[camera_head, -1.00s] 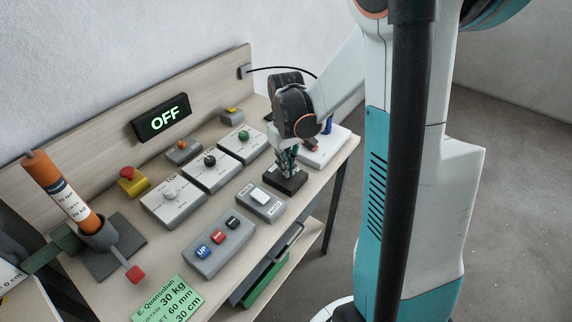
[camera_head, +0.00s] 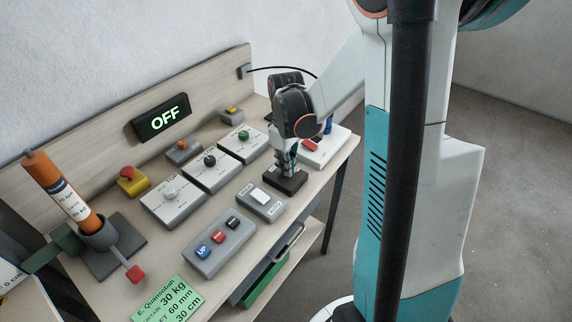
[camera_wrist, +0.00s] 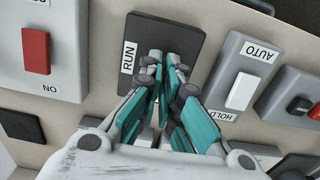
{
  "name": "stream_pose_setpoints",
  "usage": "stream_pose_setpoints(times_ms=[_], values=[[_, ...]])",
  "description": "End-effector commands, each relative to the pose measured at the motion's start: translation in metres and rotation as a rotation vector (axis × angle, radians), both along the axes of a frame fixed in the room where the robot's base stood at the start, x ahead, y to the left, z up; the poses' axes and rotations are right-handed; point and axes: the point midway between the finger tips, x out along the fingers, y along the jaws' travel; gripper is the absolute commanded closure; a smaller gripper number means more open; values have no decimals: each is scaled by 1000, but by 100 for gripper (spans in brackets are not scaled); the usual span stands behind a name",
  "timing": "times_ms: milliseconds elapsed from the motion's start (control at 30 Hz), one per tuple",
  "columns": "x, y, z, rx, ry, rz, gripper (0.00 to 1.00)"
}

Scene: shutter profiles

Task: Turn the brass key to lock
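The black key-switch box (camera_head: 291,187) sits near the right front edge of the bench. In the wrist view the dark box (camera_wrist: 187,28) carries a white RUN label (camera_wrist: 129,57) on its left side. My gripper (camera_head: 284,171) points down onto this box. In the wrist view my gripper (camera_wrist: 166,58) has its teal-padded fingers drawn close together over the middle of the box, apparently shut on the thin key. The brass key itself is hidden by the fingertips, so its angle cannot be seen.
A grey AUTO/HOLD rocker switch (camera_head: 261,201) stands close beside the key box. A white box with a red button (camera_wrist: 36,50) is on the other side. The panel sign (camera_head: 161,118) reads OFF. Several other control boxes and an orange cylinder (camera_head: 62,190) stand farther left.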

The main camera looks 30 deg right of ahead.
Motion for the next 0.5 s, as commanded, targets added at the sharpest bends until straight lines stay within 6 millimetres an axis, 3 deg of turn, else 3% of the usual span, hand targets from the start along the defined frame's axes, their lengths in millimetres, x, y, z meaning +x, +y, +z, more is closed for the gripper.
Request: stream_pose_setpoints(times_ms=[167,200,267,500], values=[[1,0,1,-1,-1,1,100],[1,0,0,0,-2,0,87],[1,0,0,-1,-1,0,76],[0,0,0,-1,-1,0,76]])
